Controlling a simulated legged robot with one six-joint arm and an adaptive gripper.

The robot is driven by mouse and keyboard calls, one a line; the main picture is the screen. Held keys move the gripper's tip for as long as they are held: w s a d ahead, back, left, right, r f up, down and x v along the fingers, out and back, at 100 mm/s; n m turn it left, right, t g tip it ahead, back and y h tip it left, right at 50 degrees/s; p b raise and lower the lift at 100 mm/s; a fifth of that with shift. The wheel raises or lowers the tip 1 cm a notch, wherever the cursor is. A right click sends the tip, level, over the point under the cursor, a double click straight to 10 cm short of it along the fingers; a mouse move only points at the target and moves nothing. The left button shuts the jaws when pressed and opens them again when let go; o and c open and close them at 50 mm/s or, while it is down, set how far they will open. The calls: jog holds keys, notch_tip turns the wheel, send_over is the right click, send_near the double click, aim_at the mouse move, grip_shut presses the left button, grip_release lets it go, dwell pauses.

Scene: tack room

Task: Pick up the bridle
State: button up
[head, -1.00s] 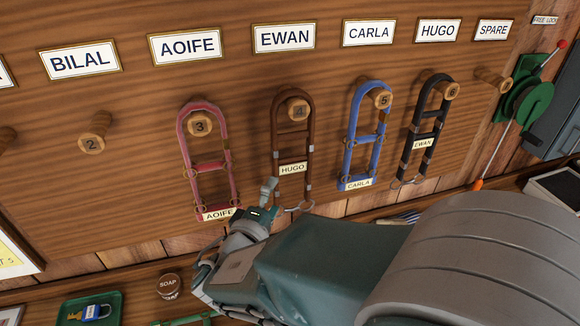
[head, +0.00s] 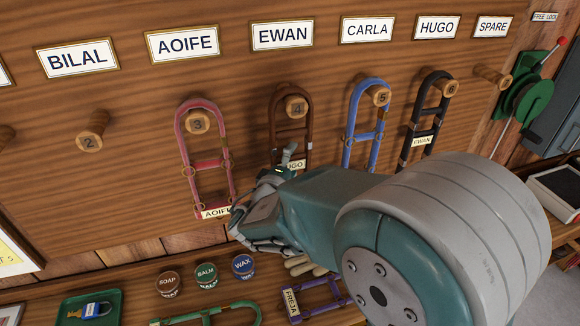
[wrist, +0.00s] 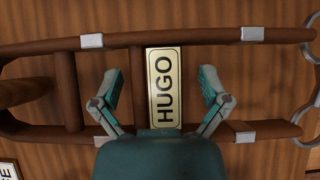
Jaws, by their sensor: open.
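A brown bridle (head: 309,130) with the name plate HUGO (head: 296,165) hangs on peg 4, below the EWAN sign (head: 282,36). In the wrist view its two straps (wrist: 200,38) run across the picture, with the HUGO plate (wrist: 164,88) between them. My gripper (head: 288,158) is in front of the lower part of this bridle. In the wrist view its fingers (wrist: 160,95) are spread, one on each side of the plate, with nothing between them that I can see gripped. My arm hides the bridle's lower end in the head view.
A red AOIFE bridle (head: 184,150) hangs to the left, a blue one (head: 349,130) and a black EWAN one (head: 413,130) to the right. Peg 2 (head: 92,138) and the SPARE peg (head: 492,77) are bare. Below, a shelf holds tins (head: 206,273) and a purple FREJA bridle (head: 325,292).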

grip_shut()
